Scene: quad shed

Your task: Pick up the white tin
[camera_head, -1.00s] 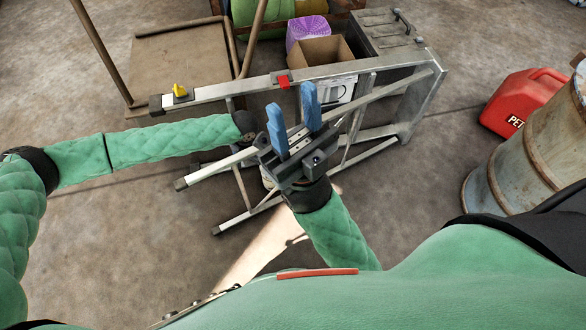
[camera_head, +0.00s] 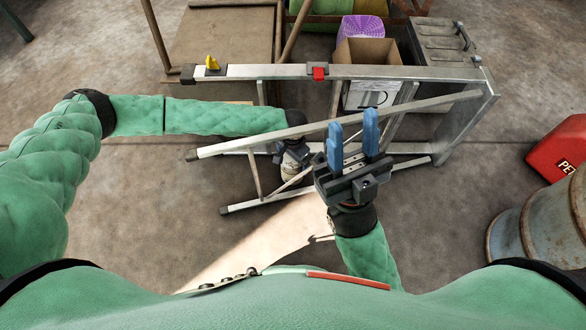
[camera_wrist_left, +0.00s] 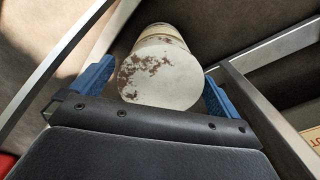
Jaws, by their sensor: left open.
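The white tin (camera_wrist_left: 165,75), with a rusty, flaked round lid, lies in the left wrist view between the two blue fingers of my left gripper (camera_wrist_left: 158,90). The fingers stand open on either side of it; whether they touch it I cannot tell. In the head view my left gripper (camera_head: 291,155) is seen from above among the ladder rails, its fingers hidden. A small pale part of the tin (camera_head: 291,172) shows just below it. My right gripper (camera_head: 352,142) is open and empty, its blue fingers apart, in front of the ladder.
A metal stepladder (camera_head: 250,72) lies on its side around the left gripper, its rails close by. A red petrol can (camera_head: 560,150) and rusty barrel (camera_head: 535,230) stand right.

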